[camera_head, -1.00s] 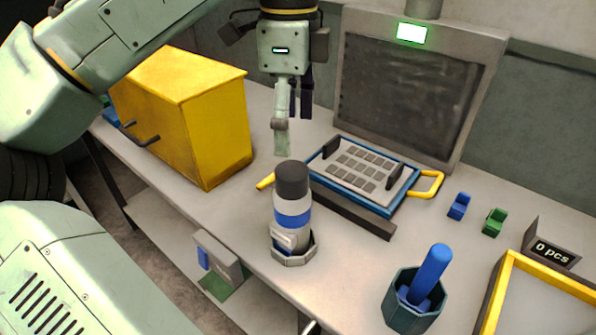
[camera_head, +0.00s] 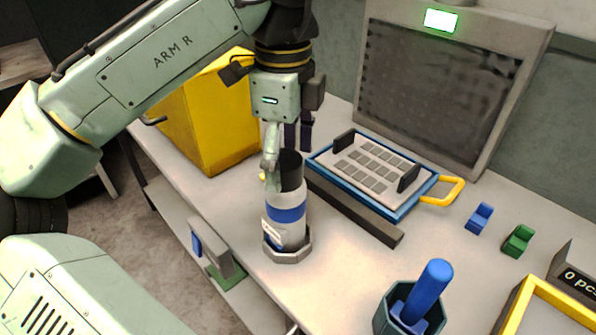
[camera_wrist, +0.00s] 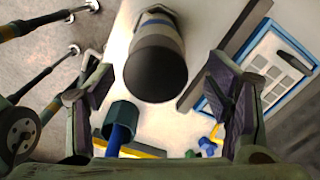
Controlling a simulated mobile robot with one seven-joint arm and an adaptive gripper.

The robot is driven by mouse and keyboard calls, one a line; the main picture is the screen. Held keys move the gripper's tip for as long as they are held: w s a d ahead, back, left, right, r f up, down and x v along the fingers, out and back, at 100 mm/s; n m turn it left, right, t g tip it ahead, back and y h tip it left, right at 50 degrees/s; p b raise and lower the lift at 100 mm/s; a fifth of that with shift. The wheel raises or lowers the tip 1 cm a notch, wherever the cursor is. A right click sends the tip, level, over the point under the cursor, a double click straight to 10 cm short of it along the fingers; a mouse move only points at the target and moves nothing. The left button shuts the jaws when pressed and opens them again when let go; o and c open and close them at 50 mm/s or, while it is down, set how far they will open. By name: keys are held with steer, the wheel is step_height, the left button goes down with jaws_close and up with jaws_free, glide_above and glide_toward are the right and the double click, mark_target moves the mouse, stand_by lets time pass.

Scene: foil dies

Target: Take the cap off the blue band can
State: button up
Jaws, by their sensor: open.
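The blue band can (camera_head: 287,211) stands upright in a grey holder (camera_head: 288,250) on the table, white-grey with one blue band. Its dark cap (camera_head: 291,169) is on top. In the wrist view the cap (camera_wrist: 155,75) faces the camera, with the can's blue band (camera_wrist: 160,20) beyond it. My gripper (camera_head: 285,150) points down just above and behind the cap in the head view. In the wrist view its two pads (camera_wrist: 160,90) are apart, on either side of the cap, with gaps on both sides. I cannot tell from these frames how deep the fingertips are relative to the cap.
A blue-rimmed tray (camera_head: 372,172) with a yellow handle lies behind the can, beside a dark bar (camera_head: 350,207). A yellow cabinet (camera_head: 215,120) stands at left. A dark cup (camera_head: 408,315) holding a blue stick stands at front right. Small blue (camera_head: 479,219) and green (camera_head: 519,240) pieces lie at right.

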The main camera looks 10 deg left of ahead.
steer(key=shift+s+a+f, duration=0.1)
steer(key=shift+s+f, duration=0.1)
steer(key=shift+f, duration=0.05)
steer(key=shift+c, duration=0.2)
steer(key=c, duration=0.8)
